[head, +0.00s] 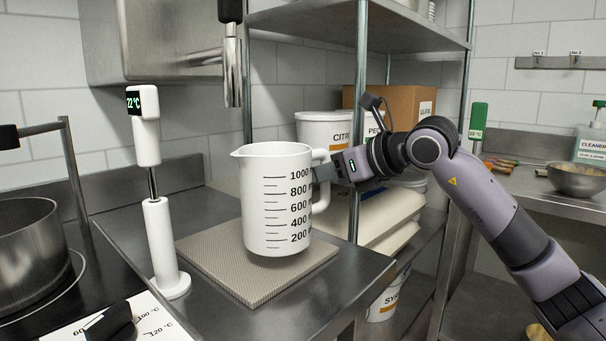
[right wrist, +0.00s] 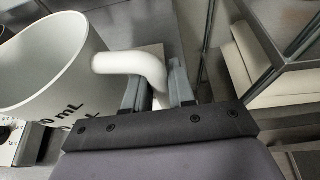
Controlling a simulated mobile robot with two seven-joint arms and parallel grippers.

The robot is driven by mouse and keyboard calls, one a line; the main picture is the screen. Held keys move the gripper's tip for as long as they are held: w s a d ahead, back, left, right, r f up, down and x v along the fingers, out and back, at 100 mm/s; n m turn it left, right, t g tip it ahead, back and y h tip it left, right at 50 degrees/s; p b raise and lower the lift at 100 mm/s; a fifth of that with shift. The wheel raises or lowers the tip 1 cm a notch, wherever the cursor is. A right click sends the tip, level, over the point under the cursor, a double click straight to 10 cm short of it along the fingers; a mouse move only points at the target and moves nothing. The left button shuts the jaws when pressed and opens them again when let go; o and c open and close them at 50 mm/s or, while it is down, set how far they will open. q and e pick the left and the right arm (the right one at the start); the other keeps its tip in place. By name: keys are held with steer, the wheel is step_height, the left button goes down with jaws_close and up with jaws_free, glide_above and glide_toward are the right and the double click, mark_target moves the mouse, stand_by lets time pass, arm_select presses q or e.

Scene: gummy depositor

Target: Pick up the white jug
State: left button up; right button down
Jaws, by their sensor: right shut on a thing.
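The white jug (head: 276,205) with black volume marks is upright over the beige textured mat (head: 215,262) on the steel counter. Its spout points left and its handle (head: 323,181) points right. I cannot tell for certain whether its base touches the mat. My right gripper (head: 322,172) reaches in from the right and is shut on the jug's handle. In the right wrist view, the handle (right wrist: 135,66) passes between the two fingers of my right gripper (right wrist: 160,88), and the open jug (right wrist: 45,62) is at the left. My left gripper is not in view.
A white thermometer in a stand (head: 160,240) reading 22 °C is left of the mat. A pot (head: 30,240) is at the far left. A wire-post shelf (head: 360,120) with tubs and a cardboard box (head: 400,103) stands behind. A steel bowl (head: 577,179) is at the right.

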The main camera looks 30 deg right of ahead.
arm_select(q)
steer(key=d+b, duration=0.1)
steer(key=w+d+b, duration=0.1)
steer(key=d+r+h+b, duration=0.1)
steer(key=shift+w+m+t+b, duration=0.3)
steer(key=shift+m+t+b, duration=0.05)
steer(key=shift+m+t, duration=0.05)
arm_select(e)
steer(key=s+d, duration=0.4)
steer(key=s, duration=0.7)
steer(key=shift+r, duration=0.1)
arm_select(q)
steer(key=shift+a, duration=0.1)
arm_select(e)
steer(key=c, duration=1.8)
jaws_free()
jaws_close()
